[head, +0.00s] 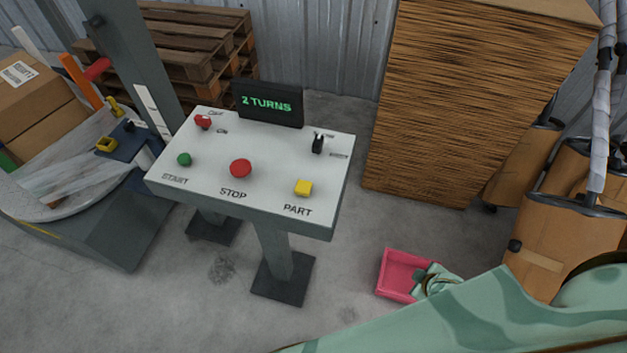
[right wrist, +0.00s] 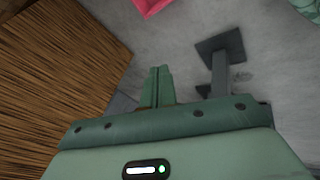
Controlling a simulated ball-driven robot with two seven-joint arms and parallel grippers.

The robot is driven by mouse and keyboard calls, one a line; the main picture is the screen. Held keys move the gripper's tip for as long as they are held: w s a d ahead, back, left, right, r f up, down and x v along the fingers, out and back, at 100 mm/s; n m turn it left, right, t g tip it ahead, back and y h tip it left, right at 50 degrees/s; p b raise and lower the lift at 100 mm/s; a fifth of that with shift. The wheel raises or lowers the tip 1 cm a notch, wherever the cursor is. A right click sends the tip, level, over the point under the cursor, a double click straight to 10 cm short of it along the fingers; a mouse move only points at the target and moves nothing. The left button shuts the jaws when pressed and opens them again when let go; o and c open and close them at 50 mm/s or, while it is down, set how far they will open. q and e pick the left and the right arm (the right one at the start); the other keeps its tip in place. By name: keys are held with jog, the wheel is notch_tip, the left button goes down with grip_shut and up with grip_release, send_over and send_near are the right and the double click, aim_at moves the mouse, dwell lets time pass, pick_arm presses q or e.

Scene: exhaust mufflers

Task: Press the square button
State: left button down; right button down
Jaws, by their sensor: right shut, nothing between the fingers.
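The square button is the yellow one (head: 303,188) above the word PART on the white control panel (head: 205,182), at its front right. Nothing touches it in the head view. My right gripper (head: 428,280) is low at the lower right, in front of the pink bin in the head view, well apart from the panel. In the right wrist view my right gripper (right wrist: 158,85) has its fingers together and empty, over the grey floor. My left gripper is not in view.
A display (head: 268,104) reads 2 TURNS. A pink bin (head: 396,272) and brown stack (head: 470,100) stand right.

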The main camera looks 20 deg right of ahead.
jog(key=w+d+r+n+t+y, duration=0.2)
jog(key=w+r+n+t+y, duration=0.3)
jog(key=w+r, duration=1.7)
jog(key=w+a+r+n+t+y, duration=0.1)
jog(key=a+r+y, duration=0.2)
jog(key=a+r, duration=0.65)
jog(key=s+a+r+m+g+y, duration=0.1)
jog(key=s+a+r+g+y, duration=0.1)
jog(key=s+a+r+y, duration=0.4)
jog(key=s+a+r, duration=0.3)
jog(key=a, duration=0.1)
jog(key=shift+a+r+g+p, duration=0.2)
jog(key=shift+r+g+p, duration=0.1)
jog(key=shift+r+p, duration=0.1)
